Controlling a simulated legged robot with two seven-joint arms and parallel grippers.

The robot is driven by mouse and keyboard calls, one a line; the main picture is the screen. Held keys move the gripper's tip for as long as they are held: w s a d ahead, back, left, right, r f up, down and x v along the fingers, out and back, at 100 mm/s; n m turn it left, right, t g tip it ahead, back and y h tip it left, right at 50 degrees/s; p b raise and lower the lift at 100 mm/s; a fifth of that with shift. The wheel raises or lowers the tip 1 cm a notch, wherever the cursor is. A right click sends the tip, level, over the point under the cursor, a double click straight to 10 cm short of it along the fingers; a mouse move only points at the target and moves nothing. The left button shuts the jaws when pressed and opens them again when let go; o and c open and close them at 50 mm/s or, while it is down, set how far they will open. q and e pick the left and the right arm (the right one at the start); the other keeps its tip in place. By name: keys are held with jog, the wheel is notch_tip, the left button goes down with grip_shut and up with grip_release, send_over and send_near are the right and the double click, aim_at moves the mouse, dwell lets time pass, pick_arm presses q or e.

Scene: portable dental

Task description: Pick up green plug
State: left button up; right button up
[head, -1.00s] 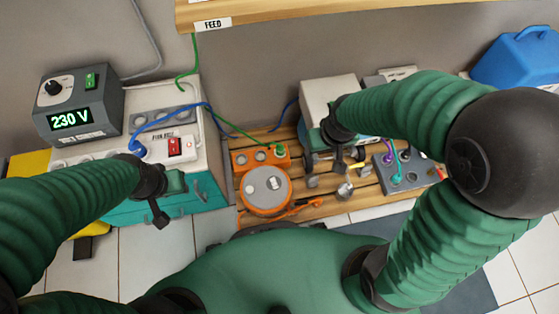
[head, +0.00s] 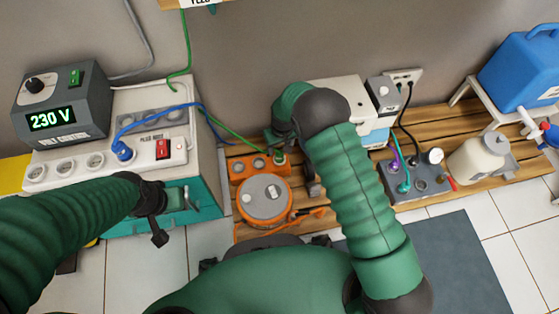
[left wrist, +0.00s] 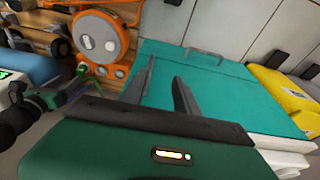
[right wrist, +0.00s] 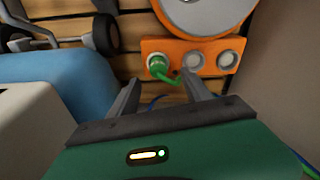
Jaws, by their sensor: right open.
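The green plug (head: 280,157) sits in the right-hand socket of the orange socket strip (head: 241,168) in the head view. A green cable runs from it up the wall. In the right wrist view the green plug (right wrist: 158,66) stands in the socket nearest the blue case. My right gripper (right wrist: 160,84) is open, its fingers pointing at the plug from either side, a little short of it; in the head view my arm mostly hides it. My left gripper (left wrist: 163,72) is open and empty over the teal drawer box (left wrist: 205,80).
An orange cable reel (head: 265,199) joins the socket strip. A white power strip (head: 95,158) with a blue plug (head: 122,150) and the 230 V supply unit (head: 62,105) stand left. A grey box with coloured plugs (head: 418,182) lies right on the slatted pallet.

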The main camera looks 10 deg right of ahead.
jog(key=f, duration=0.1)
jog(key=f+b, duration=0.1)
jog(key=f, duration=0.2)
jog(key=shift+w+b, duration=0.25)
jog(key=shift+b, duration=0.05)
jog(key=f+b, duration=0.2)
jog(key=w+f+b, duration=0.1)
jog(key=f+b, duration=0.2)
jog(key=shift+w+d+f, duration=0.1)
jog(key=shift+w, duration=0.05)
jog(key=shift+r, duration=0.25)
pick_arm(q)
jog(key=s+x, duration=0.1)
jog(key=x, duration=0.6)
jog(key=shift+s+f, duration=0.3)
jog(key=shift+f, duration=0.2)
pick_arm(e)
grip_shut()
